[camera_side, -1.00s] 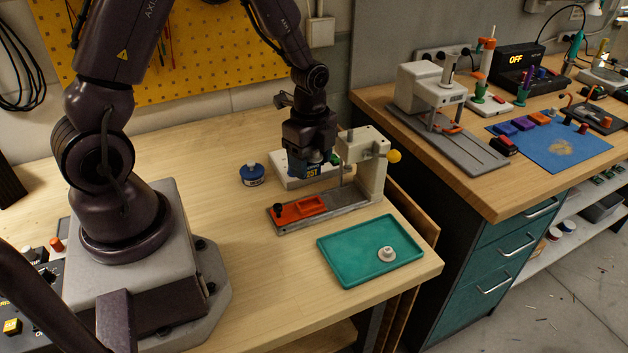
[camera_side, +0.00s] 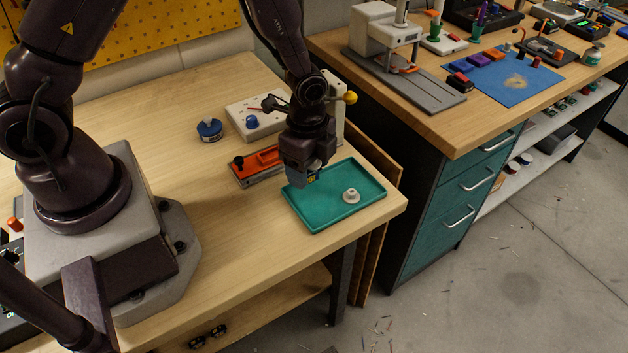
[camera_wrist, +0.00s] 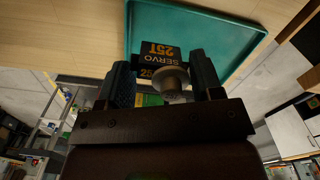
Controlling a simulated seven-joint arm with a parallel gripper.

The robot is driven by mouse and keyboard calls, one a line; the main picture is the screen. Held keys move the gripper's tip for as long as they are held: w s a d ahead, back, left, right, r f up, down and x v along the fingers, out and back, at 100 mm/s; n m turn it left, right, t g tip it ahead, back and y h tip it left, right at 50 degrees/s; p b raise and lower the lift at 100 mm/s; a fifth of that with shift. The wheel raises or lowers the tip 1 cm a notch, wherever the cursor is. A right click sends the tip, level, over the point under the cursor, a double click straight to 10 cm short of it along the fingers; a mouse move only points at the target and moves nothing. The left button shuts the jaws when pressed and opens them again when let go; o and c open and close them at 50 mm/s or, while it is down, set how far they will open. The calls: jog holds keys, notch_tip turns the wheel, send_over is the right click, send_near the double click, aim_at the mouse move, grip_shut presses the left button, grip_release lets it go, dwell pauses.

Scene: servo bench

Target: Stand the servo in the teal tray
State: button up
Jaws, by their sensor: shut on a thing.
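The servo (camera_wrist: 162,53) is a dark box with yellow lettering reading SERVO 25T, upside down in the wrist view. My gripper (camera_wrist: 165,85) is shut on it, one finger on either side. In the side view my gripper (camera_side: 304,170) points down at the left part of the teal tray (camera_side: 345,208), and the servo (camera_side: 311,178) shows just below the fingers. I cannot tell whether its underside touches the tray floor. A small pale round part (camera_side: 351,196) lies in the tray's right half. The tray also shows in the wrist view (camera_wrist: 215,25).
A blue-capped round container (camera_side: 209,129) and a white board (camera_side: 255,118) lie further left. The bench's right edge is close to the tray.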

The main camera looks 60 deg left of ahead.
aim_at(309, 181)
jog(key=shift+f, duration=1.9)
jog(key=shift+f, duration=0.1)
jog(key=o, duration=0.9)
